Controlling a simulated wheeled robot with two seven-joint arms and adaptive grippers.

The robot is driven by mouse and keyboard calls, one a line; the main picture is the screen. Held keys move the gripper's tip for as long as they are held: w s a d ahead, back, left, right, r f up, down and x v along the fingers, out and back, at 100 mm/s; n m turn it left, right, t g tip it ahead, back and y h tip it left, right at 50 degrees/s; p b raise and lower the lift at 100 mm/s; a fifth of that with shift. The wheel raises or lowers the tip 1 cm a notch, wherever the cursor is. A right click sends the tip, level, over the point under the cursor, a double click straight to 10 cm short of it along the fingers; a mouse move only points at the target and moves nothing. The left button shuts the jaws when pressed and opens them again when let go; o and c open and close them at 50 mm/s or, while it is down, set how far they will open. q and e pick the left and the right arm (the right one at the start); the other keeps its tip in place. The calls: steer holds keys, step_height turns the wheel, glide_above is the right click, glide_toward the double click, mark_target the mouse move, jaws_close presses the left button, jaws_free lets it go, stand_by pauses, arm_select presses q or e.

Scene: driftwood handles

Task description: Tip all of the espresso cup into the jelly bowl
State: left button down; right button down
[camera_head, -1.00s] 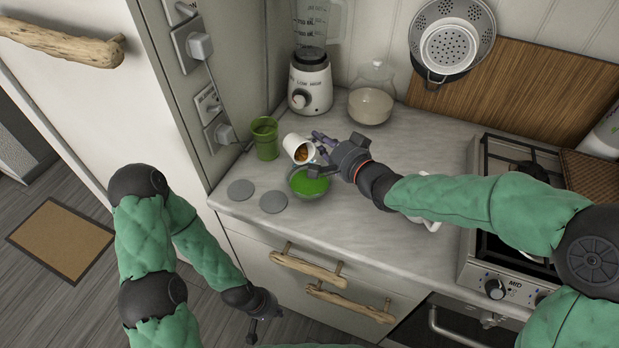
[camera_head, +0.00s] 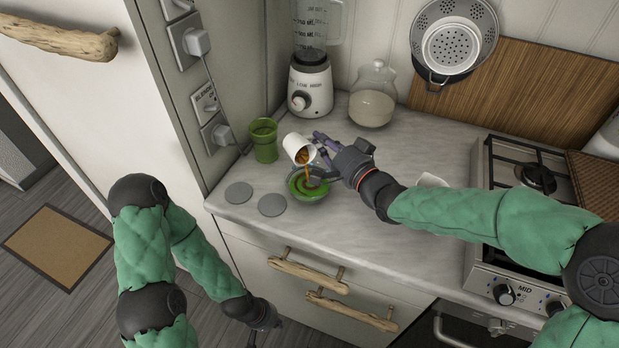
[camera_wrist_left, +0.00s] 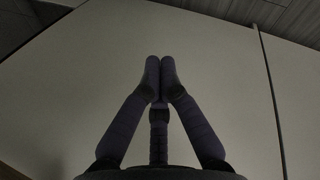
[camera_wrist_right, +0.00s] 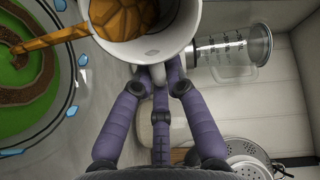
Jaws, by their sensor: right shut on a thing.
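The white espresso cup (camera_head: 299,147) is tilted over the jelly bowl (camera_head: 309,195), and a brown stream runs from its rim. In the right wrist view the cup (camera_wrist_right: 176,45) still holds brown liquid, and the stream falls into the bowl (camera_wrist_right: 68,122). The green jelly (camera_wrist_right: 38,68) has a brown ring on it. My right gripper (camera_head: 325,152) is shut on the cup, at its handle side; its fingers (camera_wrist_right: 160,80) hide part of the handle. My left gripper (camera_head: 262,335) hangs low before the drawers; in the left wrist view its fingertips (camera_wrist_left: 161,75) meet with nothing between them.
A green cup (camera_head: 264,142) stands left of the espresso cup. Two grey coasters (camera_head: 272,205) lie left of the bowl. A blender (camera_head: 311,85) and a glass jar (camera_head: 372,98) stand behind. The stove (camera_head: 530,215) is at the right.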

stand_by(0.3)
steer(key=shift+s+d+r+t+y, duration=0.15)
steer(key=shift+s+t+y, duration=0.1)
steer(key=shift+t+y, duration=0.5)
stand_by(0.6)
steer(key=shift+s+d+r+t+y+b, duration=0.1)
steer(key=shift+s+r+t+y+b, duration=0.1)
steer(key=shift+r+t+y, duration=0.4)
steer(key=shift+s+d+r+t+y+b, duration=0.1)
steer(key=shift+s+r+t+y, duration=0.05)
steer(key=shift+r+t, duration=0.7)
stand_by(1.0)
steer(key=f+g, duration=0.1)
steer(key=f+g+h, duration=0.1)
steer(key=shift+w+a+f+h, duration=0.2)
steer(key=shift+w+f+h, duration=0.1)
steer(key=shift+w+a+f+g+h, duration=0.15)
steer(key=shift+f+g+h, duration=0.15)
steer(key=shift+g+h, duration=0.35)
steer(key=shift+g, duration=0.35)
